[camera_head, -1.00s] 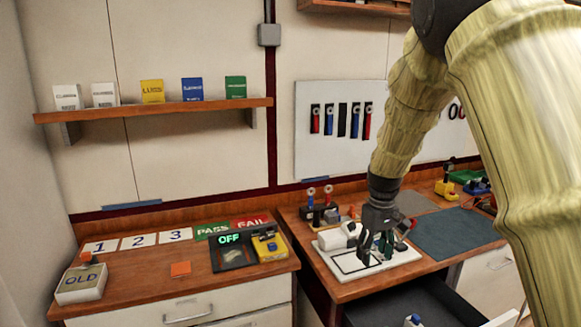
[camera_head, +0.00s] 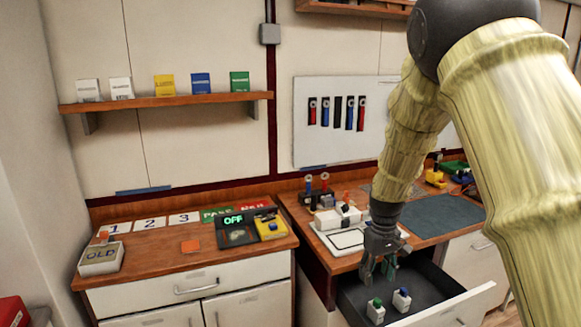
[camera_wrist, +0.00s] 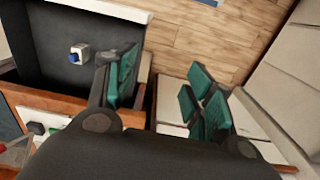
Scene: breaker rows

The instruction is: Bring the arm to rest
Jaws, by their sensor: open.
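My gripper (camera_head: 379,272) hangs from my arm with its fingers pointing down, in front of the right bench's edge and over the open drawer (camera_head: 440,275). Its jaws are open, and nothing shows between them. In the wrist view the two green-padded fingers (camera_wrist: 165,92) stand well apart. Two small white breakers lie in the drawer to the right of and below the fingers in the head view: one with a green top (camera_head: 376,311) and one with a blue top (camera_head: 402,300). My forearm hides part of the right bench.
A white tray (camera_head: 345,238) with a white block on it sits on the right bench behind my gripper. The left bench holds an OFF panel (camera_head: 237,232), number cards and an OLD bin (camera_head: 101,259). A shelf (camera_head: 170,103) and tool board are on the wall.

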